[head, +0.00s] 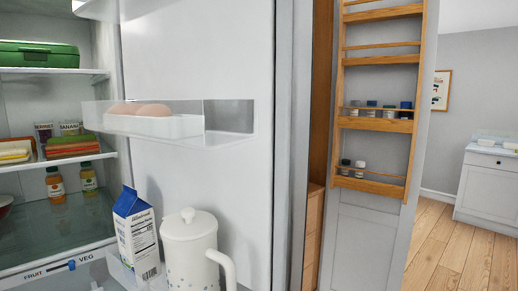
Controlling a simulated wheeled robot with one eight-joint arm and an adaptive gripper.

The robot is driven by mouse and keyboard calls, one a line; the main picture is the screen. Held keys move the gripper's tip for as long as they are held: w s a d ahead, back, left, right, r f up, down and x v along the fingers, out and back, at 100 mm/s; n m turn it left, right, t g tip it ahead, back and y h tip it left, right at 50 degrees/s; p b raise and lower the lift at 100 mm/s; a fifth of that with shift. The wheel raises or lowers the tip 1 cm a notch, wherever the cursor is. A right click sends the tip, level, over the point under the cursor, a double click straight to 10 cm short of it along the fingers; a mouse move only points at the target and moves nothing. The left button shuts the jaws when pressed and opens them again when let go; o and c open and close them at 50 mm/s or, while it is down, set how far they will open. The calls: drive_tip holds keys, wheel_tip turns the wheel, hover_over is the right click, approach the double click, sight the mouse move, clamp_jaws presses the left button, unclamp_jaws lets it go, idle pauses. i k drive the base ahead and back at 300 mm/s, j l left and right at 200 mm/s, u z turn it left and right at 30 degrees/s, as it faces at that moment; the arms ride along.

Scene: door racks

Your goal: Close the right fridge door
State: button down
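The fridge door (205,60) stands open in the middle of the head view, its white inner side facing me. A clear door bin (228,122) on it holds an egg tray with eggs (152,110). Lower down, a blue and white milk carton (137,238) and a white lidded pitcher (190,255) stand at the door; the bin under them is mostly cut off. The lit fridge interior (60,225) shows to the left of the door. The door's handle side and outer face are hidden. My gripper is not in view.
Shelves (52,71) hold a green box (38,54), stacked containers (72,146) and bottles (88,178). Right of the fridge door, an open cupboard door (362,235) carries a wooden spice rack (375,124). Bare wood floor (450,258) and a white cabinet (488,187) lie beyond.

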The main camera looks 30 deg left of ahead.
sight(245, 67)
drive_tip(key=i, duration=0.9)
drive_tip(key=i+u, duration=0.1)
drive_tip(key=i, duration=0.8)
drive_tip(key=u, duration=0.45)
drive_tip(key=i+l+u, duration=0.1)
drive_tip(key=u, duration=0.8)
drive_tip(key=l+u, duration=0.1)
drive_tip(key=u, duration=2.25)
drive_tip(key=l, duration=0.1)
